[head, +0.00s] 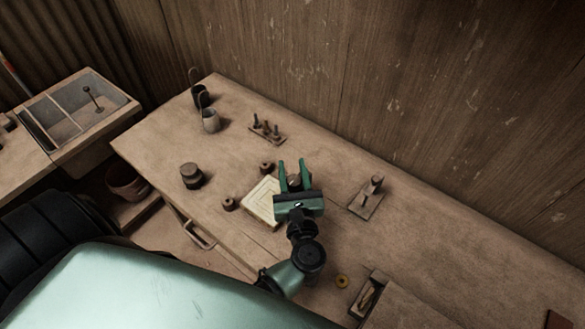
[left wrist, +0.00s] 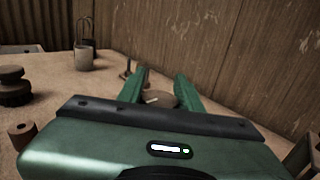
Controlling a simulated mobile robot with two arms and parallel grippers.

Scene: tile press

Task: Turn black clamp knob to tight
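A cream square tile or plate (head: 262,202) lies on the wooden bench. Two small dark round knobs stand by it: one (head: 266,168) past its far corner, one (head: 228,204) at its left; which is the clamp knob I cannot tell. My left gripper (head: 292,163) is green and open, its fingers pointing towards the wall, just right of the far knob. In the left wrist view a brown round knob (left wrist: 160,98) shows between the open fingers (left wrist: 160,84), partly hidden by the gripper body; contact is not clear. My right gripper is not in view.
A dark stacked round weight (head: 191,176), a grey cup (head: 210,121) and a rack of pegs (head: 267,130) stand on the bench. A wooden block with an upright handle (head: 367,197) is at the right. The wooden wall (head: 400,100) rises behind.

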